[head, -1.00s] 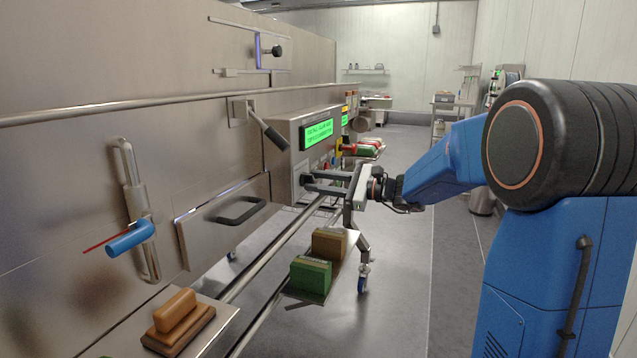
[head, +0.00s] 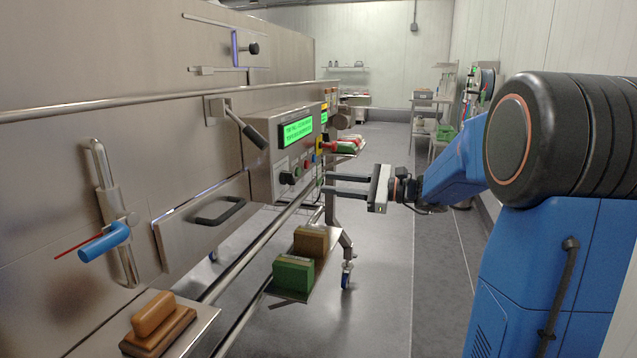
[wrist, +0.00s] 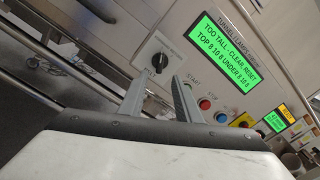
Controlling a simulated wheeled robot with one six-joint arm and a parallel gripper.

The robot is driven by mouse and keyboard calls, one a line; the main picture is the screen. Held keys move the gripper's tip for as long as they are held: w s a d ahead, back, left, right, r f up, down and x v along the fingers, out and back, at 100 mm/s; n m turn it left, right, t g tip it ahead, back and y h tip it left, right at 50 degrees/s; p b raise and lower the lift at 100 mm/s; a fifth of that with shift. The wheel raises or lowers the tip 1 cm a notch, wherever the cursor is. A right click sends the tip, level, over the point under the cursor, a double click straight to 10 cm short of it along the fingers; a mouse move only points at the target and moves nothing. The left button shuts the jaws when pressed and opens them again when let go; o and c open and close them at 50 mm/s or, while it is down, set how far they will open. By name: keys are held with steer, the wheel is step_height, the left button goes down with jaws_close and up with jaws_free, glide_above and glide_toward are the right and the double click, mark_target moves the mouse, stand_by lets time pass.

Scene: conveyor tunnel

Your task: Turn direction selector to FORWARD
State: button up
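The direction selector is a black round knob (head: 287,177) on the lower left of the control box front. In the wrist view the black knob (wrist: 159,62) sits on a pale label plate, just beyond and between my fingertips. Its pointer looks close to upright in that view, but the label words are too small to read. My gripper (head: 325,183) is open and empty, with its two fingers pointing at the panel. There is a gap between the fingertips and the knob. The fingers also show in the wrist view (wrist: 160,80).
The green display (head: 298,132) reads "TOO TALL - CLEAR, RESET". Coloured buttons, including a red one (wrist: 205,104), lie right of the knob. A black-handled lever (head: 252,134) juts out left of the box. Rails and a cart shelf with brushes (head: 293,274) lie below.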

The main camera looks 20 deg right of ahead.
steer(key=v, duration=0.6)
steer(key=shift+s+d, duration=0.25)
steer(key=shift+d, duration=0.05)
